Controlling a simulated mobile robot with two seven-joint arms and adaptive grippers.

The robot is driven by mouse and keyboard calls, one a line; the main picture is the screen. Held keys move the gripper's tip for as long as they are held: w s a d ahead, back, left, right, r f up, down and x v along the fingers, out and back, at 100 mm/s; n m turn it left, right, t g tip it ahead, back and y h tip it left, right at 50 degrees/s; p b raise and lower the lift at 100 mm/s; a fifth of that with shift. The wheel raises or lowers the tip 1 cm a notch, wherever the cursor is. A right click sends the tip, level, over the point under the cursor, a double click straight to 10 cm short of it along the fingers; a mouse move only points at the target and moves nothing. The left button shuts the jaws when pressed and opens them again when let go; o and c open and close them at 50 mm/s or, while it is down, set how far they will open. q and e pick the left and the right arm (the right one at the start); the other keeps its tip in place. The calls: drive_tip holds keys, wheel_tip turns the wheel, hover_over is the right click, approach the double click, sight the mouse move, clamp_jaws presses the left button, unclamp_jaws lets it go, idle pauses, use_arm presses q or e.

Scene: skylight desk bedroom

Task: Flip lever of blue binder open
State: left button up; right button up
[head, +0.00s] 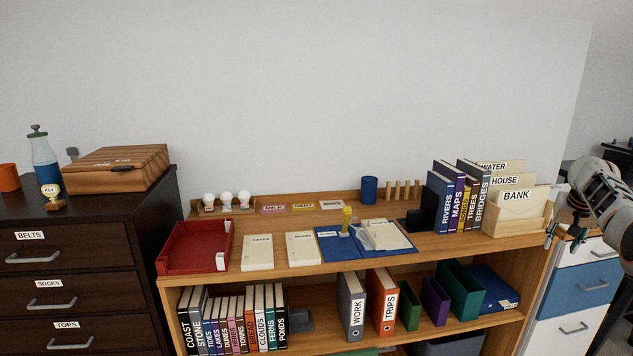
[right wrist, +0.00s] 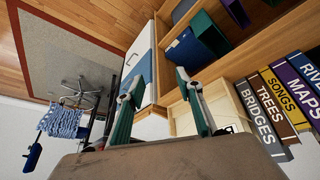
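The blue binder (head: 342,250) lies spread open on the top of the wooden shelf. White paper (head: 384,235) lies on its right half. A yellow piece (head: 346,218), perhaps the lever, stands up near its middle; a pale curved part sits beside it. Too small to tell whether the lever is up or down. My right gripper (head: 561,243) is at the far right, beside the shelf's right end and well away from the binder. In the right wrist view its two fingers (right wrist: 163,68) are apart with nothing between them. My left gripper is not in view.
A red tray (head: 166,261) and two cream booklets (head: 257,252) lie left of the binder. Upright books (head: 458,198) and a wooden file box (head: 517,222) with a BANK card stand to the right. A blue cup (head: 369,189) stands behind. Air above the binder is clear.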

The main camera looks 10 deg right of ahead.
drive_tip(key=s+d+f+n+t+h, duration=0.1)
drive_tip(key=d+f+n+h, duration=0.1)
drive_tip(key=f, duration=0.5)
drive_tip(key=s+d+f+n+h, duration=0.1)
drive_tip(key=d+f+n+h, duration=0.15)
drive_tip(key=f, duration=0.55)
drive_tip(key=s+a+f+n+t+y, duration=0.25)
drive_tip(key=s+a+f+n, duration=0.2)
drive_tip(key=a+f, duration=0.6)
drive_tip(key=s+a+f+n+t+y, duration=0.1)
drive_tip(key=s+a+f+n+t, duration=0.4)
drive_tip(key=a, duration=0.8)
drive_tip(key=s+a+f+n+g+y, duration=0.1)
drive_tip(key=s+a+f+n+y, duration=0.2)
drive_tip(key=s+a, duration=0.85)
drive_tip(key=s+a+f+g+y, duration=0.2)
drive_tip(key=s+a+y, duration=0.2)
drive_tip(key=s+a, duration=0.8)
drive_tip(key=w+a+m+t, duration=0.1)
drive_tip(key=a+m, duration=0.4)
drive_tip(key=a, duration=0.9)
drive_tip(key=shift+a+r, duration=0.3)
drive_tip(key=shift+r, duration=0.05)
